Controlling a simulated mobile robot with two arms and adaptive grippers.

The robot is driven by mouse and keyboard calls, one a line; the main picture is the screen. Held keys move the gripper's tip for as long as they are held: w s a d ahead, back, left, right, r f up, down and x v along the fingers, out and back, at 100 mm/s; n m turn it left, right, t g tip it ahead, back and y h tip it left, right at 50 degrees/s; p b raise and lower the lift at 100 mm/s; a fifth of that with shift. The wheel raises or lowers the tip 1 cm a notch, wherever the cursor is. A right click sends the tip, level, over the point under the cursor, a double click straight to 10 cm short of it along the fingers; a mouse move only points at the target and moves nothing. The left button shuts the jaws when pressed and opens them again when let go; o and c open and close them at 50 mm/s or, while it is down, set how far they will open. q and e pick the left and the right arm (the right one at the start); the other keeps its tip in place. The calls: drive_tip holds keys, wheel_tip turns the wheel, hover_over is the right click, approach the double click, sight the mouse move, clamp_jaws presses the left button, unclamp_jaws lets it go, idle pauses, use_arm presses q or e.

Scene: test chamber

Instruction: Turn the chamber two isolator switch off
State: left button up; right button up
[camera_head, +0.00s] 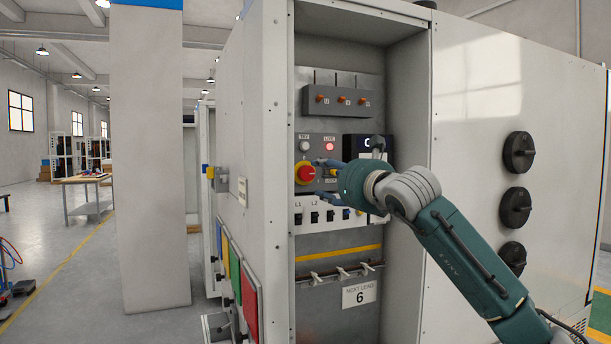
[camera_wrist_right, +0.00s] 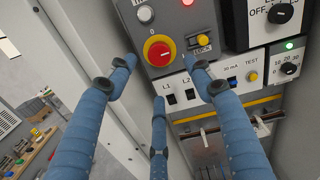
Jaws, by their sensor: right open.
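A red rotary switch knob on a yellow disc (camera_head: 305,173) sits on a grey panel inside the open cabinet; it also shows in the right wrist view (camera_wrist_right: 158,53). A "0" mark shows beside it, but I cannot tell exactly where its handle points. My right gripper (camera_head: 327,180) is open and empty just right of the knob, and its body hides part of the panel. In the right wrist view its blue fingers (camera_wrist_right: 160,82) are spread below and around the knob, with no clear contact. My left gripper is not in view.
A red lamp marked LIVE (camera_head: 329,146) is lit; a pale lamp (camera_head: 304,145) is beside it. A small yellow lock knob (camera_wrist_right: 203,40) is right of the switch. Breakers (camera_wrist_right: 180,93) lie below. The cabinet's side walls (camera_head: 268,130) bound the space.

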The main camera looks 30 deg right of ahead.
sight(308, 174)
drive_tip(key=w+p, duration=0.3)
drive_tip(key=w, duration=0.5)
drive_tip(key=shift+p, duration=0.35)
drive_tip(key=shift+w+d+f, duration=0.1)
drive_tip(key=shift+w, duration=0.35)
drive_tip(key=c, duration=1.1)
